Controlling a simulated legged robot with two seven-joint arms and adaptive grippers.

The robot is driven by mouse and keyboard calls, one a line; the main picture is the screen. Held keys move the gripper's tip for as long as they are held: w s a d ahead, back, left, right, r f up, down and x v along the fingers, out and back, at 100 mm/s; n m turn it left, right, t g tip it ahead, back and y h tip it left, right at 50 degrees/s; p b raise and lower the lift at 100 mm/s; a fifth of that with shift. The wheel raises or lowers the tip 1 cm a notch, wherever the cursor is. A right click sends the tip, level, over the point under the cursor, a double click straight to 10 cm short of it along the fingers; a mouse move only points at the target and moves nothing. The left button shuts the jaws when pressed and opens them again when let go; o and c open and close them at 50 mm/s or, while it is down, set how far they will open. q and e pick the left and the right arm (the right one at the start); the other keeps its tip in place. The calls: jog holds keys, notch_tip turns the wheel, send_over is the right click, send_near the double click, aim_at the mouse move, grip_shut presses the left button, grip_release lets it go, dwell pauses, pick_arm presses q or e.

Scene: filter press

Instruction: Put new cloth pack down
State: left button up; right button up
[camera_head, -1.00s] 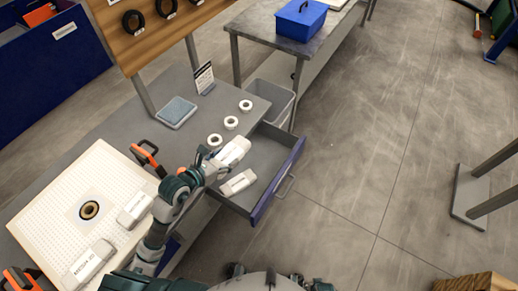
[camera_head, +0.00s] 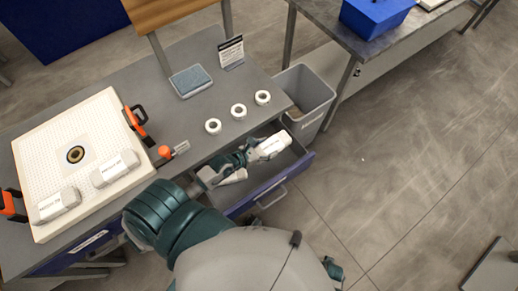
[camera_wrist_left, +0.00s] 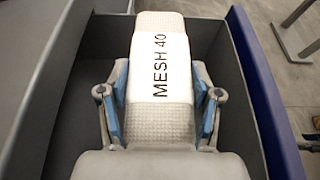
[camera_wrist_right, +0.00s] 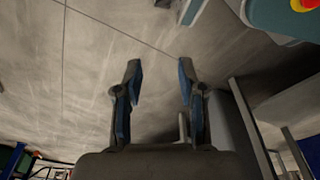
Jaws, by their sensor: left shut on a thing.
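My left gripper (camera_head: 252,152) is shut on a white cloth pack (camera_head: 270,146) at the open drawer. In the left wrist view the pack (camera_wrist_left: 160,22) reads "MESH 40" and lies between the blue finger pads, with the dark drawer interior around it. I cannot tell whether it touches the drawer floor. Another white pack (camera_head: 232,177) shows in the drawer, partly hidden by my arm. Two more white packs (camera_head: 115,168) (camera_head: 56,205) lie on the white perforated plate (camera_head: 35,150). My right gripper (camera_wrist_right: 157,88) is open and empty in the right wrist view.
The blue-fronted drawer (camera_head: 270,187) sticks out from the grey bench (camera_head: 180,118). White rings (camera_head: 238,111), a blue pad (camera_head: 190,80) and a small sign (camera_head: 231,52) stand on the bench. A grey bin (camera_head: 306,95) is beside it.

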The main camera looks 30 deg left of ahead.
pick_arm(q)
notch_tip(320, 180, down, 6)
jog(key=shift+f+b, duration=0.25)
jog(key=shift+b, duration=0.6)
jog(key=shift+f, duration=0.1)
jog(key=shift+w, duration=0.2)
jog(key=shift+w+a+b, duration=0.2)
jog(key=shift+w+a, duration=0.05)
jog(key=shift+a, duration=0.35)
jog(key=shift+w+a+b, duration=0.15)
jog(key=shift+w+a, duration=0.05)
jog(key=shift+a, duration=0.35)
jog(key=shift+w+a+f, duration=0.1)
jog(key=shift+a+f, duration=0.35)
jog(key=shift+a, duration=0.25)
pick_arm(e)
notch_tip(320, 180, up, 9)
jog(key=w, duration=0.2)
jog(key=shift+w+a, duration=0.2)
jog(key=shift+w, duration=0.15)
jog(key=shift+d, duration=0.1)
pick_arm(q)
jog(key=shift+d+f+b, duration=0.3)
jog(key=shift+d+b, duration=0.1)
jog(key=shift+b, duration=0.05)
pick_arm(e)
jog(key=shift+d+r, duration=0.25)
jog(key=shift+d, duration=0.05)
